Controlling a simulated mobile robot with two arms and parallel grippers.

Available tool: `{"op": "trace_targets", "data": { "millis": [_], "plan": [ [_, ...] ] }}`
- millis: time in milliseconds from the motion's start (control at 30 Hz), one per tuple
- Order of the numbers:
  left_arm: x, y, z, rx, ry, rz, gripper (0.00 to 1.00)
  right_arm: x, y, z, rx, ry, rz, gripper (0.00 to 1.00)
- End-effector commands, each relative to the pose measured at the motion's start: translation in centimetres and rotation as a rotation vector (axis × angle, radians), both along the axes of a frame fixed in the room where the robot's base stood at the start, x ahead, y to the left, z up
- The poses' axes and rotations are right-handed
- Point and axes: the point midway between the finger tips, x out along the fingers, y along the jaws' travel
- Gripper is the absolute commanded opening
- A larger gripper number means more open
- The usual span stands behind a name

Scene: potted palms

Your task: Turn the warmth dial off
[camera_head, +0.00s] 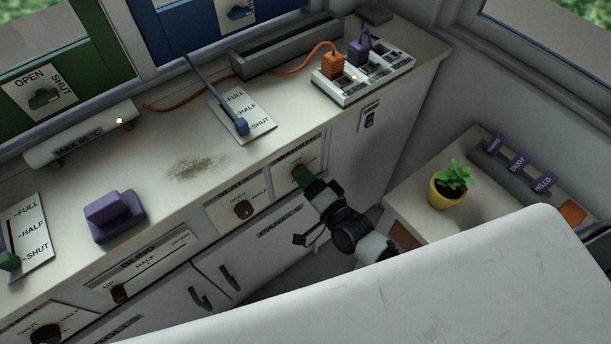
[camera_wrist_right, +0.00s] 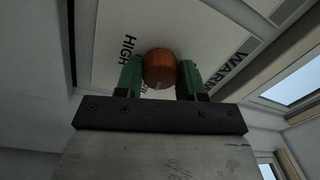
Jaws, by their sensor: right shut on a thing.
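The warmth dial is an orange-brown round knob (camera_wrist_right: 160,66) on a white plate lettered WARM and HIGH in the right wrist view. A small pale mark shows on its edge nearest the camera. HIGH is printed left of the knob; other settings are hidden or cut off. My right gripper (camera_wrist_right: 160,76) has its two green fingers on either side of the knob, shut on it. In the head view my right gripper (camera_head: 302,176) reaches the dial's plate (camera_head: 317,148) on the cabinet front and covers the knob. My left gripper is not in view.
Left of the warmth plate is another dial (camera_head: 243,209). The panel door (camera_head: 270,240) lies below. On the counter stand a purple block (camera_head: 115,216), a blue lever (camera_head: 240,126) and a socket strip (camera_head: 361,82). A potted plant (camera_head: 448,190) stands on a side table to the right.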

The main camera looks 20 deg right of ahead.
Motion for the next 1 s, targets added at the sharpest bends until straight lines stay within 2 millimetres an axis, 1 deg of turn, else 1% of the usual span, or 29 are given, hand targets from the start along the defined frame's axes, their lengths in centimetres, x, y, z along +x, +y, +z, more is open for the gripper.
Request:
{"op": "trace_targets", "data": {
  "millis": [1000],
  "plan": [
    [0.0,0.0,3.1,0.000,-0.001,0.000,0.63,0.0,-0.2,-0.1,-0.906,-0.325,0.001,0.15]
  ]
}}
